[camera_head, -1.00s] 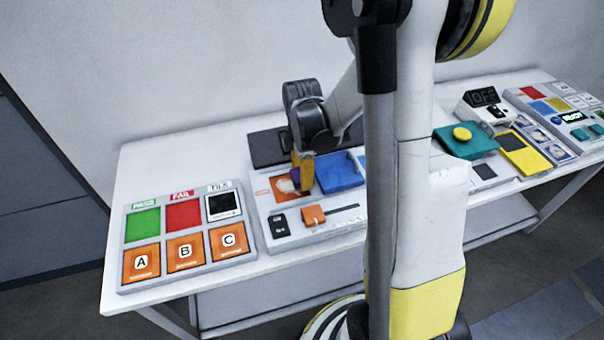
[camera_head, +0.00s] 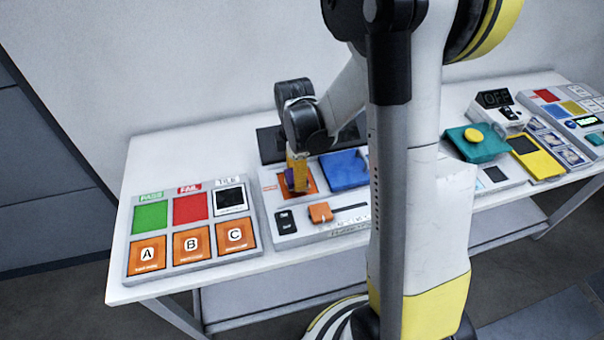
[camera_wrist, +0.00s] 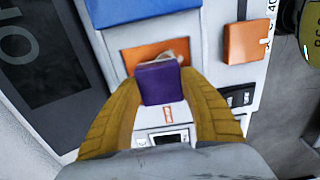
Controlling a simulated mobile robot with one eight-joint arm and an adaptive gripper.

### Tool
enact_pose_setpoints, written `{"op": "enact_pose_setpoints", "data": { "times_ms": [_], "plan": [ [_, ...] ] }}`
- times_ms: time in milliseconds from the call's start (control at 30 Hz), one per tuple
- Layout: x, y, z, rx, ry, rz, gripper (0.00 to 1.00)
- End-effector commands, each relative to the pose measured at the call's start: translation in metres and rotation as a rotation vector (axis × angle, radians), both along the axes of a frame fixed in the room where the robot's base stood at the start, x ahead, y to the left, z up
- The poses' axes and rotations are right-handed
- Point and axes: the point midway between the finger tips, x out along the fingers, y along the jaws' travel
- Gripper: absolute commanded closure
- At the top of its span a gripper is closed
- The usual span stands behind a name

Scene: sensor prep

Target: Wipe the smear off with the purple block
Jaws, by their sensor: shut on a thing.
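The purple block (camera_wrist: 160,84) is held between the yellow fingers of my gripper (camera_wrist: 162,100). In the head view my gripper (camera_head: 297,178) points down over the orange panel (camera_head: 312,184), and the block (camera_head: 289,181) shows only as a small dark purple patch. In the wrist view the block covers part of the orange panel (camera_wrist: 136,54). A pale streak of the smear (camera_wrist: 174,52) shows just beyond the block's edge; the rest is hidden. I cannot tell whether the block touches the panel.
A blue panel (camera_head: 345,168) lies right of the orange one. An orange slider knob (camera_head: 320,212) and a black switch (camera_head: 285,222) are in front. A board with PASS, FAIL and A, B, C tiles (camera_head: 257,250) is at left. My arm hides the table's middle.

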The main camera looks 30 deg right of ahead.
Motion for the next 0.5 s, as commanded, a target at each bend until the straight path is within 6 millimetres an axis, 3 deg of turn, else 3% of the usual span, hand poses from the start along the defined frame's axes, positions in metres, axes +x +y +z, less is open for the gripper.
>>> {"op": "enact_pose_setpoints", "data": {
  "times_ms": [500],
  "plan": [
    [0.01, 0.035, -0.002, 0.0, 0.0, 0.001, 0.76]
  ]
}}
